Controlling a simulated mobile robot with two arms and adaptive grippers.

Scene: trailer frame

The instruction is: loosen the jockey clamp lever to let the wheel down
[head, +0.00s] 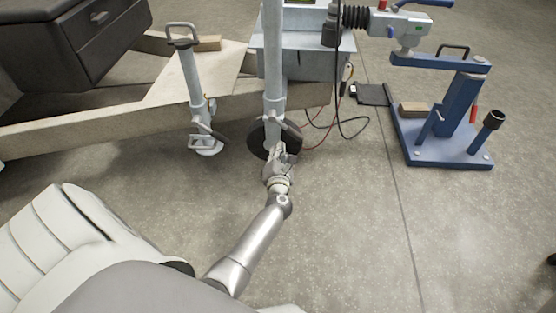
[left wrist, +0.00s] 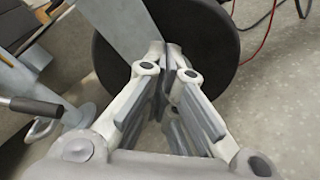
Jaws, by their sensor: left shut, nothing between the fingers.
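The jockey wheel (head: 257,141) is a black disc under a grey upright tube (head: 273,62) at the trailer frame; it looks close to the floor, and contact is unclear. The wheel also fills the top of the left wrist view (left wrist: 218,48), with a flat grey fork plate (left wrist: 125,27) beside it. My left gripper (head: 287,148) is shut and empty in front of the wheel; in the left wrist view its fingertips (left wrist: 176,50) overlap the wheel, and touching cannot be told. My right gripper is out of view.
A grey prop stand (head: 190,83) with a top handle stands left of the wheel. The pale trailer beam (head: 90,122) runs behind. A blue stand (head: 447,152) is at the right. Dark and red cables lie behind the wheel. The floor at front right is clear.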

